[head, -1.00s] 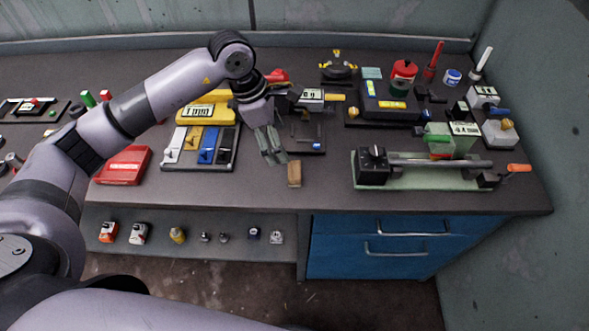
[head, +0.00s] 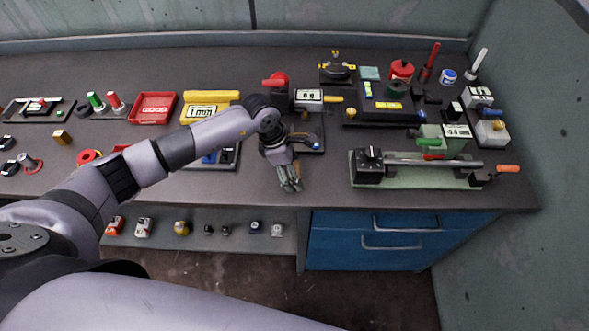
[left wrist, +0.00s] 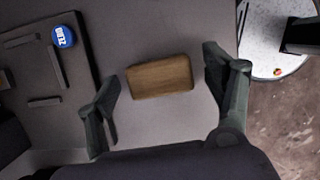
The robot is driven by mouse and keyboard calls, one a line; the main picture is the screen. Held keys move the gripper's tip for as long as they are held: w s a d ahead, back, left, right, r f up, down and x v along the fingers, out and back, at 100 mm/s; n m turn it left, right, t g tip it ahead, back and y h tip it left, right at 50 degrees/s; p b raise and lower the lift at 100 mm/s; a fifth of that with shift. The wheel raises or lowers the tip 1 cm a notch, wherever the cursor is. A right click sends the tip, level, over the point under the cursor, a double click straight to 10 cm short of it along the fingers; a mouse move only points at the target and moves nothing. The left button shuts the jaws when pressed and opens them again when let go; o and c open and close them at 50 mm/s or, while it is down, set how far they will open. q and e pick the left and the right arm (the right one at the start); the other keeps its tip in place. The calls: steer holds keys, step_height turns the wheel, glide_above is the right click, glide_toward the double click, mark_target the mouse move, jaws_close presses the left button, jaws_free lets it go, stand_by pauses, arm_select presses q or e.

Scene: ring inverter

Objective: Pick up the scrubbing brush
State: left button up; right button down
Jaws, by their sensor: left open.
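The scrubbing brush, seen as a brown wooden block (left wrist: 160,76), lies on the grey bench top near its front edge. In the left wrist view it sits between the two fingers of my left gripper (left wrist: 165,95), with a gap on both sides. In the head view my left gripper (head: 290,184) points down over the spot, and its fingers hide most of the brush. My left gripper is open and empty. I do not see my right gripper.
A black tray (left wrist: 70,112) with a round blue-capped item (left wrist: 62,36) lies beside the brush. A green-based ring-mandrel machine (head: 415,182) stands to the right. The bench's front edge is close, with a shelf of small items (head: 180,228) and blue drawers (head: 400,240) below.

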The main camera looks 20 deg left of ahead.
arm_select(q)
steer(key=shift+c, duration=0.2)
steer(key=c, duration=1.2)
